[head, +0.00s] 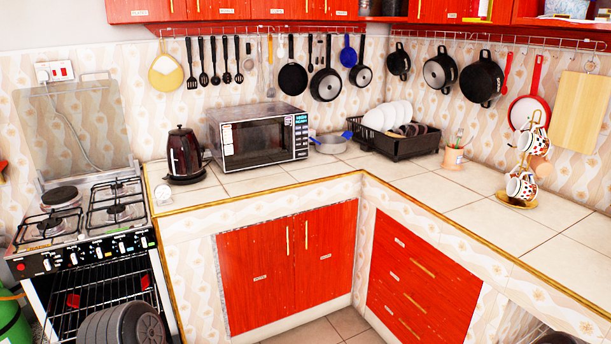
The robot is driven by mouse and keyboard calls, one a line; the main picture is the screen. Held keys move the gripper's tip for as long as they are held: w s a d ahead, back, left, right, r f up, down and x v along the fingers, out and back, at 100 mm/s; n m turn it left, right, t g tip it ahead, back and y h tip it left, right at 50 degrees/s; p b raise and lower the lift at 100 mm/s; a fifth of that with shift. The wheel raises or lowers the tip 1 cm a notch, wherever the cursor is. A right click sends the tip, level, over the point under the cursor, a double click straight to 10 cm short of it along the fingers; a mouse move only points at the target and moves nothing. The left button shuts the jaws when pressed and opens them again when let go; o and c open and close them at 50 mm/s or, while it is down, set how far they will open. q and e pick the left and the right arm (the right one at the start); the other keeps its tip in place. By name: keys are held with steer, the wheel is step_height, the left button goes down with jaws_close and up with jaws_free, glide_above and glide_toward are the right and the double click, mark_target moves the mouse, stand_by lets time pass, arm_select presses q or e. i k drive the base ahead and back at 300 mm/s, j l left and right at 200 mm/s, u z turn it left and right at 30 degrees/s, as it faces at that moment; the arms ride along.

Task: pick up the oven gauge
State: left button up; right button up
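A small, white, round-faced object that looks like the oven gauge (163,194) stands on the tiled counter (205,194), near its left front corner. It is close to the stove side and in front of the dark kettle. Its dial is too small to read. Neither of my grippers shows in the head view.
The kettle (184,156) and microwave (262,138) stand behind the gauge. The gas stove (85,222) is to the left, its oven front showing racks and a dark grey round object (120,325). A dish rack (395,143) and mug stand (520,203) are farther right. Pans hang above.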

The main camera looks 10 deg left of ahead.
mark_target(162, 192)
steer(key=i+l+u, duration=0.1)
steer(key=i+u, duration=0.15)
steer(key=i, duration=0.3)
steer(key=i+l+u, duration=0.2)
steer(key=i, duration=0.35)
steer(key=i+l+u, duration=0.25)
steer(key=i, duration=0.25)
steer(key=i+l+u, duration=0.25)
steer(key=i, duration=0.25)
steer(key=i+l, duration=0.05)
steer(key=l, duration=0.05)
